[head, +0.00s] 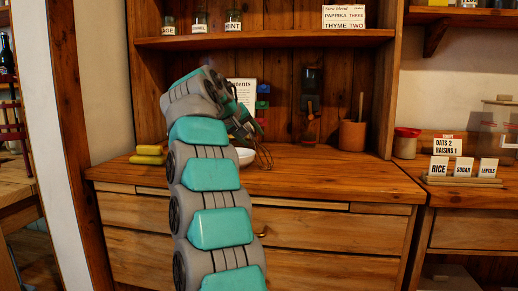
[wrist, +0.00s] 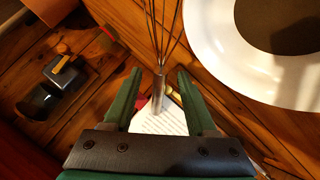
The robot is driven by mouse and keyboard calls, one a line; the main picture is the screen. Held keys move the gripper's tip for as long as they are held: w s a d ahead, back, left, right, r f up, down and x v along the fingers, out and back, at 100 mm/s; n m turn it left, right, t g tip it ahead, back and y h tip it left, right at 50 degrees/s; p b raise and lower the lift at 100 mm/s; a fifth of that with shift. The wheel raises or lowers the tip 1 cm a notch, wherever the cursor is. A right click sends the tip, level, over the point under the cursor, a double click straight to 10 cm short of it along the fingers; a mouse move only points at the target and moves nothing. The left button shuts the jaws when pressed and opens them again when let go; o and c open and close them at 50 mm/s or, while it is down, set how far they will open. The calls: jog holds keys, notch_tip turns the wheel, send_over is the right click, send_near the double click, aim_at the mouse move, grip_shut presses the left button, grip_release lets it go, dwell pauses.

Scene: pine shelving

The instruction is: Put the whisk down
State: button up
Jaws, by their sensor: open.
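The whisk (wrist: 163,38) shows in the wrist view, its metal handle between my green fingers and its wire loops pointing to the top of the picture. My gripper (wrist: 160,74) is open, with a gap on both sides of the handle. In the head view my gripper (head: 240,122) is over the back of the wooden worktop (head: 320,178), and the whisk's wires (head: 264,158) show just right of the white bowl. My arm hides part of this area. I cannot tell whether the whisk fully rests on the worktop.
The white bowl (wrist: 226,58), brown inside, is close right of the whisk; it also shows in the head view (head: 246,156). A wooden utensil pot (head: 352,135) and a dark grinder-like item (head: 311,100) stand at the back. The worktop's front right is clear.

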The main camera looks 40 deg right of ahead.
jog(key=shift+x, duration=0.95)
grip_shut()
